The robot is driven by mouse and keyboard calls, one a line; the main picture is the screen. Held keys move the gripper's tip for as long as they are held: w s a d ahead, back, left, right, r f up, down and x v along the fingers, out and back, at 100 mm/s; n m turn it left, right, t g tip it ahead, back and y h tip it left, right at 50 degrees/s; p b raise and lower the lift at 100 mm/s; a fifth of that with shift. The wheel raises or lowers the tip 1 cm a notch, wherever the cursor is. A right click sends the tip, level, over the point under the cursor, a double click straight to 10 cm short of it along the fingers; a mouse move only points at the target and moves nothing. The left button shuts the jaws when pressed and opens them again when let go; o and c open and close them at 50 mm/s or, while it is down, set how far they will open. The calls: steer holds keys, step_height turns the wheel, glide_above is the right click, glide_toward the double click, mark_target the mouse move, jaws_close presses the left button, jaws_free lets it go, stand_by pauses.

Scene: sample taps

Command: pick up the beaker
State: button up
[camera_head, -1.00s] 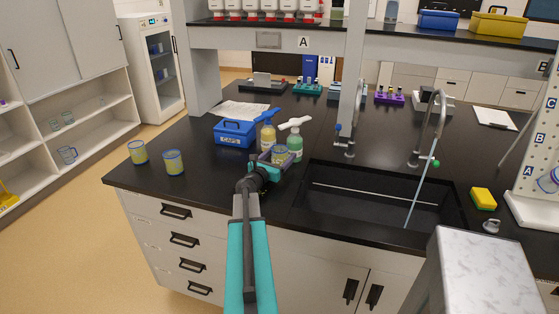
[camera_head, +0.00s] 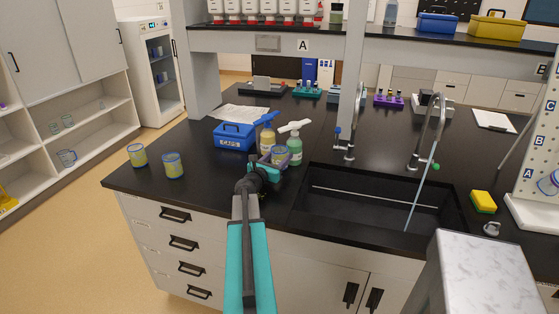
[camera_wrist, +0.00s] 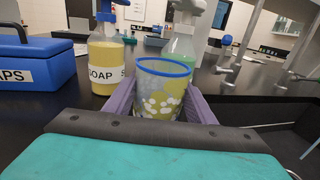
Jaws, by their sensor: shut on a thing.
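A clear beaker (camera_wrist: 161,93) with a blue rim and pale specks low on its side stands upright between the purple fingers of my gripper (camera_wrist: 160,112) in the wrist view. The fingers are shut on it from both sides. In the head view the beaker (camera_head: 279,151) shows only in part behind my gripper (camera_head: 274,161), near the bench's front and left of the sink. Its base is hidden, so I cannot tell whether it touches the bench.
A yellow soap bottle (camera_head: 267,140) and a green pump bottle (camera_head: 294,148) stand just behind the beaker. A blue caps box (camera_head: 234,136) is to the left. Two similar beakers (camera_head: 138,155) (camera_head: 173,165) stand at the bench's left end. The sink (camera_head: 375,200) lies right.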

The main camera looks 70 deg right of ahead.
steer(key=shift+r, duration=0.4)
steer(key=shift+r+b, duration=0.35)
steer(key=shift+r, duration=0.55)
steer(key=s+a, duration=0.1)
steer(key=a, duration=0.2)
steer(key=s+a+b, duration=0.1)
steer(key=s+a, duration=0.1)
steer(key=a, duration=0.1)
steer(key=s+a+b, duration=0.1)
steer(key=s+a, duration=0.1)
steer(key=a, duration=0.1)
steer(key=shift+s+a+r, duration=0.15)
steer(key=shift+a+r, duration=0.2)
steer(key=shift+r, duration=0.05)
steer(key=shift+d+r+p, duration=0.1)
steer(key=shift+r+p, duration=0.1)
steer(key=shift+p, duration=0.85)
steer(key=shift+s+p, duration=0.1)
steer(key=shift+p, duration=0.65)
steer(key=a+p, duration=0.1)
steer(key=p, duration=0.3)
steer(key=s+a+p, duration=0.1)
steer(key=p, duration=0.4)
steer(key=shift+a+r, duration=0.1)
steer(key=shift+r, duration=0.05)
